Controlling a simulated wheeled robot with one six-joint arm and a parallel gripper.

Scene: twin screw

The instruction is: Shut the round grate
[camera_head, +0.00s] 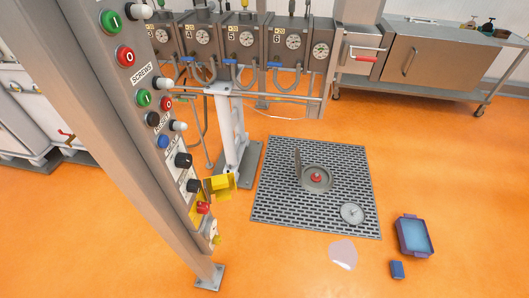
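A round drain opening (320,186) with a grey rim sits in the dark slotted floor grate (275,200). A red round thing (316,177) shows in its middle. A thin grey plate (298,161) stands up at the left edge of the opening, seen nearly edge-on; it looks like the round grate standing open. A separate light grey disc (352,213) with a small middle knob lies flat on the floor grate, right of and nearer than the opening. My gripper is not in view.
A control post (150,130) with buttons stands at left. A white stand (232,135) is behind the floor grate's left side. A blue tray (414,236), a small blue block (397,270) and a pale puddle-like patch (343,254) lie at right front. Orange floor is open around them.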

